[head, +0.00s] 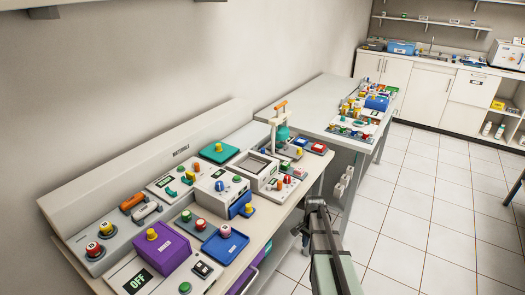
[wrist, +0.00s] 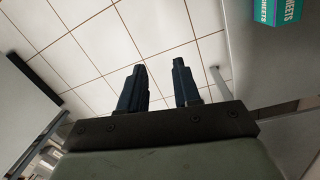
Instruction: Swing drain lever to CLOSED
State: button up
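I cannot tell for sure which part is the drain lever, as no label naming it is readable. One lever-like part is an orange-handled piece (head: 132,201) by a grey handle at the left of the near bench. Another is an orange-topped upright piece (head: 280,104) at the bench's far end. My gripper (head: 314,203) is at the right edge of the near bench, apart from both. In the wrist view my gripper (wrist: 160,68) has its two dark fingers apart with nothing between them, above the tiled floor.
The near bench (head: 280,207) is crowded with knobbed boxes, including a purple box (head: 160,254) and an OFF display (head: 138,281). A second bench (head: 318,98) behind carries small bottles. The tiled floor (head: 410,215) on the right is clear. A teal box (wrist: 277,10) shows in the wrist view.

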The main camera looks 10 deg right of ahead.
jog(key=w+d+r+m+t+h, duration=0.1)
jog(key=w+d+r+m, duration=0.1)
jog(key=w+d+r, duration=0.45)
jog(key=w+d+r+m+t, duration=0.15)
jog(key=w+r, duration=0.25)
jog(key=r, duration=0.5)
notch_tip(320, 180, up, 23)
jog(key=n+t+h, duration=0.1)
jog(key=n+t, duration=0.2)
jog(key=n, duration=0.7)
send_over(263, 149)
jog(key=s+a, duration=0.3)
jog(key=s, duration=0.2)
jog(key=shift+m, duration=0.25)
jog(key=x, duration=1.3)
jog(key=shift+d+f, duration=0.15)
jog(key=shift+d, duration=0.2)
jog(key=shift+c, duration=0.4)
grip_shut()
